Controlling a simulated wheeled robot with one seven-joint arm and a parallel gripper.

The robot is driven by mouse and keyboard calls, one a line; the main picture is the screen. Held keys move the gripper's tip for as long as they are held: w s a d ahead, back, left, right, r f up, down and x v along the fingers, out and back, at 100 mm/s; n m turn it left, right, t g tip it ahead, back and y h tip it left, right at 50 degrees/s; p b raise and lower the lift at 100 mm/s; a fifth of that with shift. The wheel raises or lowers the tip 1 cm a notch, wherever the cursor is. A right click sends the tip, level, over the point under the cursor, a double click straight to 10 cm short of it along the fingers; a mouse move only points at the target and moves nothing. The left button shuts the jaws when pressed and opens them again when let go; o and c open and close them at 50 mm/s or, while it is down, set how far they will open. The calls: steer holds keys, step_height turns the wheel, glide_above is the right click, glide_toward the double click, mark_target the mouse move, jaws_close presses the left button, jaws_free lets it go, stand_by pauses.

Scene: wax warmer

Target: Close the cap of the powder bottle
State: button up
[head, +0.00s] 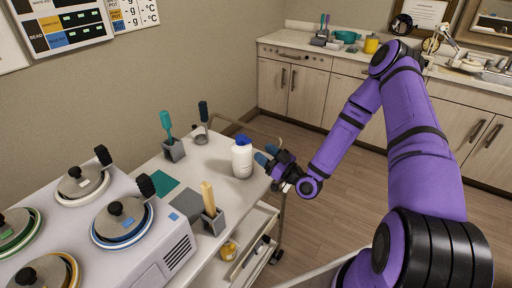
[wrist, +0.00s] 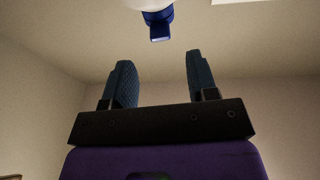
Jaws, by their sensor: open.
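The powder bottle (head: 242,160) is white with a blue cap (head: 242,140) and stands upright near the right edge of the cart top. The cap looks tilted up to one side, as if flipped open. My gripper (head: 266,154) is just right of the bottle, at about the height of its upper body, and apart from it. In the wrist view its two dark blue fingers (wrist: 159,60) are spread with nothing between them. The blue cap (wrist: 159,25) shows at the top of that view, beyond the fingertips, with only a bit of white bottle (wrist: 150,3).
The white cart top (head: 213,146) also holds the wax warmer (head: 150,265) with several lidded pots, a grey holder with a teal brush (head: 174,149), and a grey holder with wooden sticks (head: 213,222). Floor is open right of the cart.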

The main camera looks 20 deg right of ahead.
steer(key=v, duration=0.5)
stand_by(0.5)
